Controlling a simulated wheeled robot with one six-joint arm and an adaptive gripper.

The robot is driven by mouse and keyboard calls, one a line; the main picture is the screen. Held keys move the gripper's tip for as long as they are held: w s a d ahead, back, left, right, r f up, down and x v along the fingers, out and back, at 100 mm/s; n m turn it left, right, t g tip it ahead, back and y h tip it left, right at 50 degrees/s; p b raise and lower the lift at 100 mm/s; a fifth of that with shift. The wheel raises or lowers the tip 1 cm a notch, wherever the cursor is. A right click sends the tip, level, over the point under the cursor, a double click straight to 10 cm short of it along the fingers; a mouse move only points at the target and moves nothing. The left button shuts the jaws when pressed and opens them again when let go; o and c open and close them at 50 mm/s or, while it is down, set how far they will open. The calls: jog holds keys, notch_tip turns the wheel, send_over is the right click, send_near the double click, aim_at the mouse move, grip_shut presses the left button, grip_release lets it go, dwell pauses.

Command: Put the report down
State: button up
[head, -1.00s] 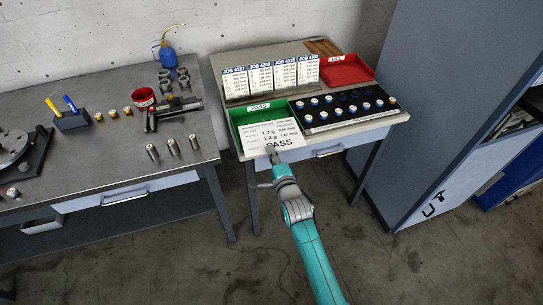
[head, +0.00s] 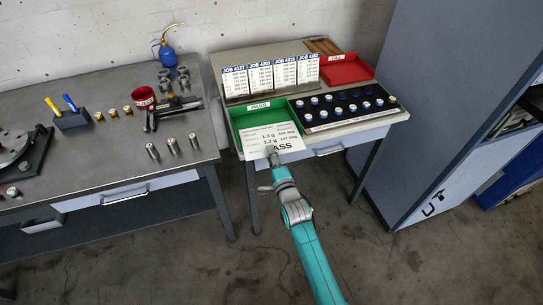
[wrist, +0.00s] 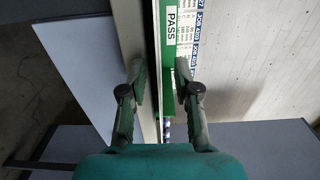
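The report (head: 268,138), a white sheet with a large PASS line, lies over the front part of the green PASS tray (head: 236,112) and reaches the table's front edge in the head view. My gripper (head: 273,156) is at the sheet's near edge and covers the first letter of PASS. In the wrist view my gripper (wrist: 160,88) has its two fingers clearly apart. The green tray also shows there (wrist: 170,52), with its PASS label beyond the fingertips. The sheet is hard to make out between the fingers, and its contact with the tray floor is hidden.
A red tray (head: 346,62) stands at the back right. A black rack (head: 345,106) of capped pieces is right of the green tray. Job cards (head: 270,76) stand behind. A tall grey cabinet (head: 450,100) is at the right, a metal workbench (head: 110,165) at the left.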

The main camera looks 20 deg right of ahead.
jog(key=s, duration=1.2)
jog(key=s+f+n, duration=0.3)
jog(key=s+n, duration=0.1)
jog(key=s, duration=0.8)
jog(key=s+r+n+g, duration=0.1)
jog(key=s+r+n, duration=0.2)
jog(key=s, duration=0.6)
jog(key=s+r+n+g, duration=0.1)
jog(key=s+r+n, duration=0.2)
jog(key=s+n, duration=0.3)
jog(key=s+r+n+g, duration=0.1)
jog(key=s+r+n, duration=0.2)
jog(key=s, duration=1.1)
jog(key=shift+r+n, duration=0.2)
jog(key=shift+n, duration=0.5)
jog(key=shift+s+r, duration=0.25)
jog(key=shift+s, duration=0.05)
jog(key=shift+c, duration=1.2)
jog(key=shift+s+r+n, duration=0.1)
jog(key=shift+n, duration=0.2)
grip_shut()
